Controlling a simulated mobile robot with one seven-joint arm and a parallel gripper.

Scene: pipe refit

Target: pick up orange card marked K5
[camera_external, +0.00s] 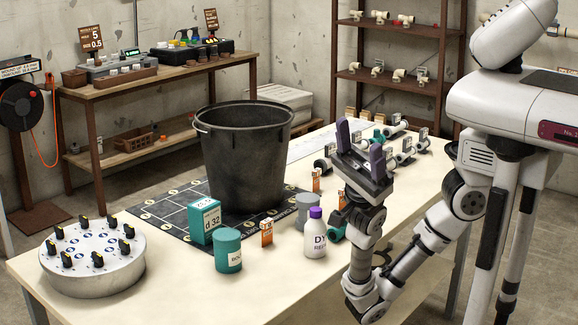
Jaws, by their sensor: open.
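Several small orange cards stand on the table: one (267,232) in front of the black bucket, one (316,180) right of the bucket, and a partly hidden one (341,199) just left of my arm. Their marks are too small to read, so I cannot tell which is K5. My gripper (359,148) is open and empty, with its purple fingers pointing up. It is above the right side of the table, apart from the cards.
The large black bucket (243,165) stands on a dark grid mat (160,217). A teal box (205,222), teal can (228,252), grey can (307,212) and white bottle (315,235) stand near the front card. A round knobbed device (93,262) is at left. Pipe fittings (405,157) lie behind my gripper.

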